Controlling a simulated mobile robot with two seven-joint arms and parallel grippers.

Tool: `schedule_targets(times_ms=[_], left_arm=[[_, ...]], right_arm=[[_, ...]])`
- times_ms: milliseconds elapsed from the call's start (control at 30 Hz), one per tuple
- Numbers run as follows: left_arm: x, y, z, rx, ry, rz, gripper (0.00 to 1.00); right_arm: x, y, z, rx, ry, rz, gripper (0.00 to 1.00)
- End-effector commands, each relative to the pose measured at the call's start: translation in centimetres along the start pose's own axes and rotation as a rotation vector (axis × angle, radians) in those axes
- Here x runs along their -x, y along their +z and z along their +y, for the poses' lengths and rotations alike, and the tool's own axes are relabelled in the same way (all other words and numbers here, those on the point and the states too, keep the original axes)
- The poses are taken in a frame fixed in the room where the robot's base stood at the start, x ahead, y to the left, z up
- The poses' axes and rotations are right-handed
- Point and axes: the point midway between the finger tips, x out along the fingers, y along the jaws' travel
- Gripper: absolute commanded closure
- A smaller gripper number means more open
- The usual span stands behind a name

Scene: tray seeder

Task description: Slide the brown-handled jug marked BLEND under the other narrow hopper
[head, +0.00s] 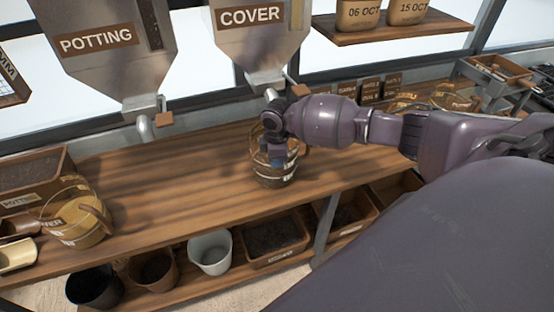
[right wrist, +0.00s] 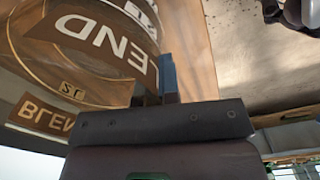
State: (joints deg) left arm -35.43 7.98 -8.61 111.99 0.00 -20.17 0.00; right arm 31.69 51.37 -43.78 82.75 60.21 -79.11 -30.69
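The BLEND jug (head: 272,178) stands on the wooden bench, below and slightly in front of the COVER hopper (head: 258,40). The arm and wrist hide the jug's top and part of the spout area. The POTTING hopper (head: 105,65) hangs to the left, with bare bench below it. My left gripper is out of view.
Another jug (head: 75,228), its label ending in VER, stands at the left bench end beside a scoop (head: 18,256) and a soil box (head: 35,172). Pots and soil bins sit on the shelf below. Small signs (head: 372,88) stand at the back right. The bench middle is clear.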

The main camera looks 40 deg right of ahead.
Motion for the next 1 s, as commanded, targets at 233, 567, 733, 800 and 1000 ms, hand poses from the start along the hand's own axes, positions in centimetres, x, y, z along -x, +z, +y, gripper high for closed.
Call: schedule_targets(times_ms=[233, 567, 733, 800, 1000], left_arm=[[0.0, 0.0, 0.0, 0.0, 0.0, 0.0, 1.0], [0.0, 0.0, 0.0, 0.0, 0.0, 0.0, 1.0], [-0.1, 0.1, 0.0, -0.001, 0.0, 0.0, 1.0], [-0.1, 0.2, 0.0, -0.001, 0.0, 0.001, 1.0], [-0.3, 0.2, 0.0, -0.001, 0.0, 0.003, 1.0]], right_arm=[[0.1, 0.0, 0.1, 0.0, 0.002, 0.001, 0.77], [0.1, 0.0, 0.0, 0.0, 0.001, 0.0, 0.67], [1.2, 0.0, 0.1, 0.0, 0.003, 0.001, 0.67], [2.1, 0.0, 0.1, 0.001, 0.004, 0.001, 0.67], [5.8, 0.0, 0.1, 0.002, 0.004, 0.001, 0.67]])
